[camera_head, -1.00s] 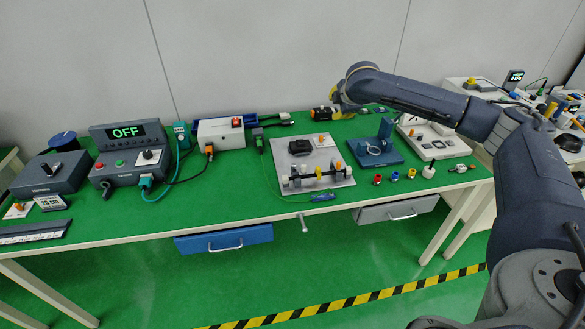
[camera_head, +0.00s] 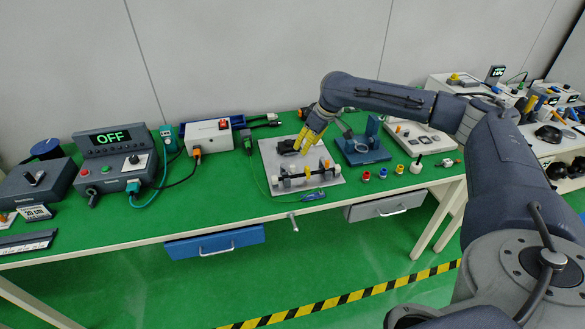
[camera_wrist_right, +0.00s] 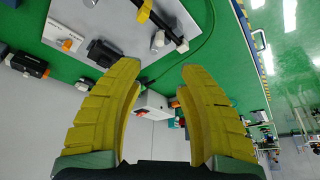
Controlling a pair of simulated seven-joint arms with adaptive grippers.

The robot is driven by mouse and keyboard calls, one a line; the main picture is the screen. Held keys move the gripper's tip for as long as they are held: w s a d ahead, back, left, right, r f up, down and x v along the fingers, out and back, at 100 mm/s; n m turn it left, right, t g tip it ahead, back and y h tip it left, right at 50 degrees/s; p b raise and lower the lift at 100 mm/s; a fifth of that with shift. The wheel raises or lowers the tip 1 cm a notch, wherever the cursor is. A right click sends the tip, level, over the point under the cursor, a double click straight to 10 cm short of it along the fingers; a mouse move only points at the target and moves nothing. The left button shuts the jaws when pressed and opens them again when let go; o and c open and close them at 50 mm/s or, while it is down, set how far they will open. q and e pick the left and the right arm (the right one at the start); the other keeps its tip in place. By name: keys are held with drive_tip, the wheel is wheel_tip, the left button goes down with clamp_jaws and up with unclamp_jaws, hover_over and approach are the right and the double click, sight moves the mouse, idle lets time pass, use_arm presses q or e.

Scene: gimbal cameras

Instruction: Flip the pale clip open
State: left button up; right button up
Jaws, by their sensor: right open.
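A grey plate (camera_head: 262,160) on the green bench bears a black bar (camera_head: 296,178) with a yellow clip (camera_head: 308,171) around its middle and pale pieces (camera_head: 287,183) near its ends. Which pale piece is the clip, and whether it is shut, is too small to tell. The bar also shows at the top of the right wrist view (camera_wrist_right: 163,24), with a pale piece (camera_wrist_right: 158,41) beside it. My right gripper (camera_head: 303,148), with yellow fingers, is above the plate, behind the bar. Its fingers (camera_wrist_right: 158,80) are apart with nothing between them. My left gripper is out of view.
A black block (camera_wrist_right: 103,54) sits on the plate near the gripper. A blue fixture (camera_head: 368,151) stands right of the plate, with small coloured caps (camera_head: 383,173) in front. A white box with a red switch (camera_head: 208,137) and the OFF console (camera_head: 112,135) stand left.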

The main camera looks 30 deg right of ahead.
sight(294, 166)
drive_tip(key=x, duration=1.4)
drive_tip(key=shift+w+f, duration=0.15)
drive_tip(key=shift+f, duration=0.05)
clamp_jaws()
